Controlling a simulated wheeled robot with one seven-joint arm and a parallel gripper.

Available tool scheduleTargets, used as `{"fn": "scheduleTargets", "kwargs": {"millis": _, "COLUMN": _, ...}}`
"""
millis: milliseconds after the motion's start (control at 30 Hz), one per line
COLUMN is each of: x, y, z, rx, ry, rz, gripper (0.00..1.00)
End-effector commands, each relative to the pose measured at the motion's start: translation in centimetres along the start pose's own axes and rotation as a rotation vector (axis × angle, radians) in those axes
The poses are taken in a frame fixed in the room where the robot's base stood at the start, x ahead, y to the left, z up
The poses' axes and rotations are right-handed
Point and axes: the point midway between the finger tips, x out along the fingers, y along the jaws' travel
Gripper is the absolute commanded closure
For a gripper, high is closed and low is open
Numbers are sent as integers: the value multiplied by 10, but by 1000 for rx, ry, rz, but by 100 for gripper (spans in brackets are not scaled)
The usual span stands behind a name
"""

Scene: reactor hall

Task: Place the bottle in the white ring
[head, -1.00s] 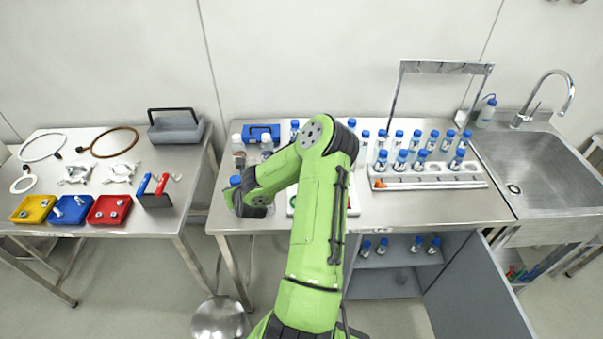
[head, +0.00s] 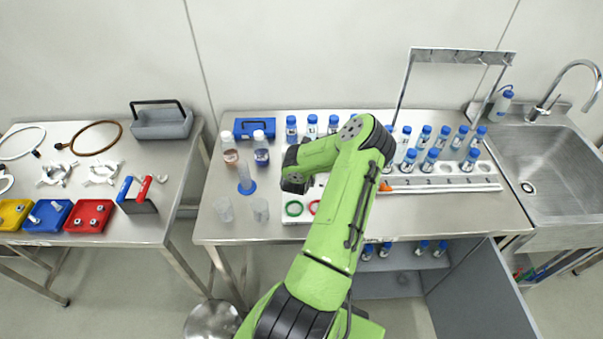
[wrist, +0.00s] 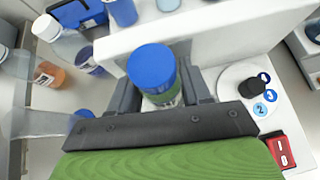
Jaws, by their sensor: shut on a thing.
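In the wrist view my gripper (wrist: 160,90) is shut on a small clear bottle with a blue cap (wrist: 151,65). The cap faces the camera, and the bottle's lower part is hidden by the cap and the fingers. I cannot make out the white ring; my arm covers much of the board.
Left of the board stand two beakers (head: 261,211), a cylinder with a blue base (head: 246,182) and two white-capped bottles (head: 261,150). Blue-capped bottles stand behind it, and a rack (head: 440,184) of them to the right.

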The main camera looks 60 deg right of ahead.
Motion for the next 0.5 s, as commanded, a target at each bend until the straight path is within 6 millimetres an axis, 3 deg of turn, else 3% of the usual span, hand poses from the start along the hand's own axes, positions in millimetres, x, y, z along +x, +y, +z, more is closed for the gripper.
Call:
{"fn": "scheduleTargets", "kwargs": {"millis": 33, "x": 10, "y": 0, "z": -15, "rx": -3, "ry": 0, "rz": -1, "gripper": 84}}
{"fn": "scheduleTargets", "kwargs": {"millis": 133, "x": 18, "y": 0, "z": -27, "rx": -2, "ry": -1, "rz": 0, "gripper": 84}}
{"fn": "scheduleTargets", "kwargs": {"millis": 500, "x": 19, "y": 0, "z": -29, "rx": -1, "ry": -1, "rz": 0, "gripper": 84}}
